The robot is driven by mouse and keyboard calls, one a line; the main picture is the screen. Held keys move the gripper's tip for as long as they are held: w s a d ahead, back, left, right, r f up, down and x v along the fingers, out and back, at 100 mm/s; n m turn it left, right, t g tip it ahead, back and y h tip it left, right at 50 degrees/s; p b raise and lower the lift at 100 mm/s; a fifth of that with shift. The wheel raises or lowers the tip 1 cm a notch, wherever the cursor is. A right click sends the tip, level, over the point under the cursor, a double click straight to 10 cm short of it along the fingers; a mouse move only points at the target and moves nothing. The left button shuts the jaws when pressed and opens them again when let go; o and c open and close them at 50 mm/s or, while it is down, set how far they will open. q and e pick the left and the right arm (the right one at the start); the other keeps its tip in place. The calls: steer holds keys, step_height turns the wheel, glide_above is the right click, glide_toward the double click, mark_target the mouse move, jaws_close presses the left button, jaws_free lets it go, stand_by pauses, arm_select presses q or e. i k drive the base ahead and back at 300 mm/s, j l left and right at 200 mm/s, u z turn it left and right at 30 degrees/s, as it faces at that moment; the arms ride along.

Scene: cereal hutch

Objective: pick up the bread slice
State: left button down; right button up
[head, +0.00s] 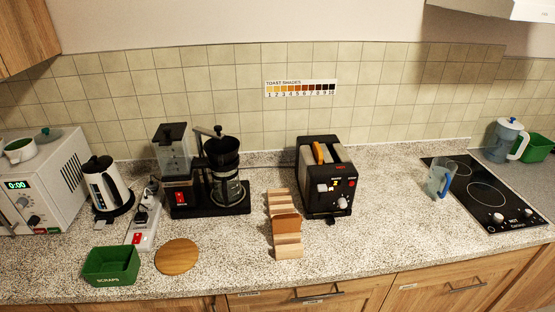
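A black toaster (341,211) with a metal top stands on the counter right of centre. A golden-yellow slice-like piece (318,153) sticks up from its left slot. In front of the toaster and to its left is a pale wooden slatted rack (289,252). A flat brown piece (286,223), possibly a bread slice, sits among its slats. I cannot tell for sure which piece is the bread slice. Neither of my grippers shows in the head view.
A coffee maker (180,197) with a glass carafe stands left of the rack. A round wooden board (177,257) and a green scraps bin (111,266) lie at front left. A clear jug (439,180) stands beside the black hob (487,192).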

mark_target(317, 150)
steer(key=l+u, duration=0.15)
steer(key=u, duration=1.55)
steer(key=k+l, duration=0.15)
steer(key=l, duration=0.2)
steer(key=k+l, duration=0.1)
steer(key=l, duration=0.25)
steer(key=k+l+u, duration=0.1)
steer(key=l, duration=0.25)
